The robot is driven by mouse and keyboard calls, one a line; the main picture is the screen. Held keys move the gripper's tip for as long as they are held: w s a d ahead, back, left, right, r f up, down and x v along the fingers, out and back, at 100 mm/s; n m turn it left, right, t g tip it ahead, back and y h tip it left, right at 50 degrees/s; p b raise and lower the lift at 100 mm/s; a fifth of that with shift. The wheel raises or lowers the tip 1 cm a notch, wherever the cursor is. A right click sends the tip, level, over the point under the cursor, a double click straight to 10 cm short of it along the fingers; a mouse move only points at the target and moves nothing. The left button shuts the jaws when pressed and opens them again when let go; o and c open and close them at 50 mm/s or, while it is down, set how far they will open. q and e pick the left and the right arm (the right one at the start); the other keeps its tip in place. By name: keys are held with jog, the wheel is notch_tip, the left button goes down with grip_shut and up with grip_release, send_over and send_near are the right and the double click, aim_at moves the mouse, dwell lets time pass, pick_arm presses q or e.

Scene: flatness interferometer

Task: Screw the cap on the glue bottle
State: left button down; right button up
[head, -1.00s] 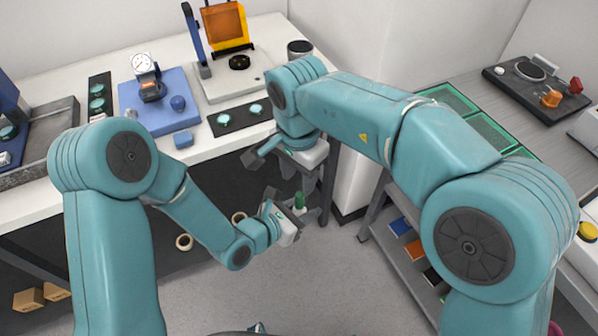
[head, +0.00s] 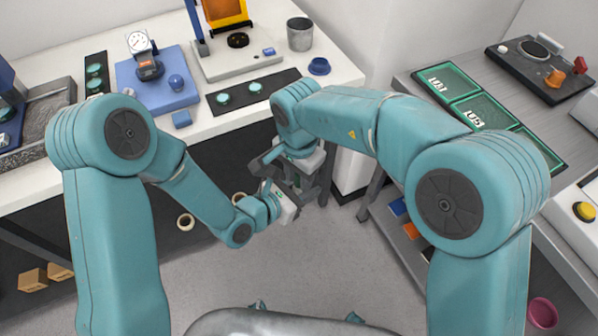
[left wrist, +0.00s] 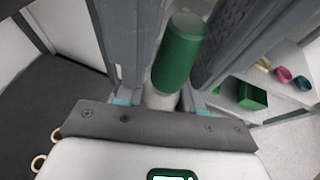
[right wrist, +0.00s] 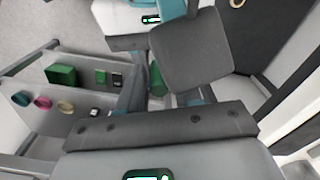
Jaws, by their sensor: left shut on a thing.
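A green cylinder (left wrist: 182,52) with a rounded end stands on a whitish body (left wrist: 160,99) in the left wrist view. I take them for the cap and the glue bottle. My left gripper (head: 292,198) is shut on the bottle. My right gripper (head: 305,180) is just above and behind it, its grey fingers spread around the green part, seemingly apart from it. In the right wrist view a sliver of green (right wrist: 156,80) shows between the fingers; a dark block hides most of it. Whether the cap sits fully down cannot be seen.
The white bench (head: 345,75) carries a blue fixture (head: 160,100), a metal cup (head: 300,34) and a blue dish (head: 319,66). At right a grey counter (head: 420,85) holds green trays (head: 448,80). Open floor lies in front.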

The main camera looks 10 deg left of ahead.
grip_shut()
jog(key=m, duration=1)
jog(key=shift+o, duration=1.9)
grip_release()
